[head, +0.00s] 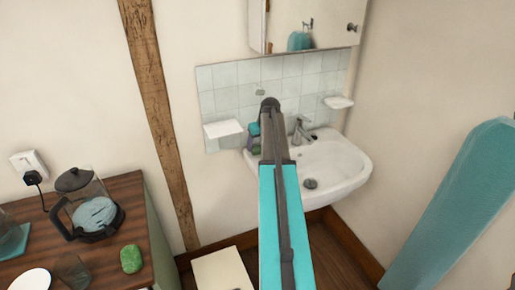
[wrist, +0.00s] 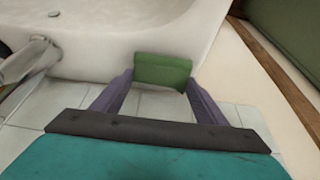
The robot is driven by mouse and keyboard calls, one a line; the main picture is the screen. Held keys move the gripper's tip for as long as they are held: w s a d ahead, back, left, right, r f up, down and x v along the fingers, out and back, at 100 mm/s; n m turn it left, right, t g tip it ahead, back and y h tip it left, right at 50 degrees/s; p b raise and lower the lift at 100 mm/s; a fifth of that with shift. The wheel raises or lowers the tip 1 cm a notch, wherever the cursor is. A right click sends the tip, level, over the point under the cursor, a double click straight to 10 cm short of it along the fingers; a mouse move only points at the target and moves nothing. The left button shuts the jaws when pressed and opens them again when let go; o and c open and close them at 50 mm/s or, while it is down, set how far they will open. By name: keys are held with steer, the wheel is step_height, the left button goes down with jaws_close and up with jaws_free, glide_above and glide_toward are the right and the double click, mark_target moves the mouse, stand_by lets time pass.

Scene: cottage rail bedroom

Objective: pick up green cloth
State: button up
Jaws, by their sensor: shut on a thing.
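A small green cloth (wrist: 163,70), folded into a block, is between the two purple fingers of my gripper (wrist: 160,82) in the wrist view. The gripper is shut on it. The cloth is beside the outer side of the white basin; whether it touches the basin I cannot tell. In the head view my gripper (head: 252,143) is at the basin's left end, partly hidden behind my arm, with a bit of the green cloth (head: 256,150) showing.
The white basin (head: 345,160) with its tap (head: 301,130) is on the tiled wall. A white soap ledge (head: 223,129) is close left of the gripper. A mirror cabinet (head: 335,22) hangs above. A wooden-topped cabinet (head: 130,195) at left holds a glass pot (head: 88,205) and a green lump (head: 131,259).

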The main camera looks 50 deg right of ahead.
step_height(320, 180, up, 2)
steer(key=shift+r+b, duration=0.1)
steer(key=shift+b, duration=0.25)
steer(key=shift+s+a+r, duration=0.15)
steer(key=shift+s, duration=0.05)
steer(key=s+a+b, duration=0.1)
steer(key=s+a, duration=0.2)
steer(key=s, duration=0.1)
steer(key=s+a+r+b, duration=0.1)
steer(key=s+a, duration=0.2)
steer(key=a, duration=0.1)
steer(key=s+a+b, duration=0.1)
steer(key=s+a, duration=0.2)
steer(key=s, duration=0.1)
steer(key=shift+s+a+r, duration=0.15)
steer(key=shift+s+r, duration=0.1)
steer(key=shift+s, duration=0.05)
steer(key=o, duration=0.5)
steer(key=shift+c, duration=0.2)
steer(key=c, duration=0.4)
steer(key=shift+o, duration=0.2)
steer(key=shift+a, duration=0.1)
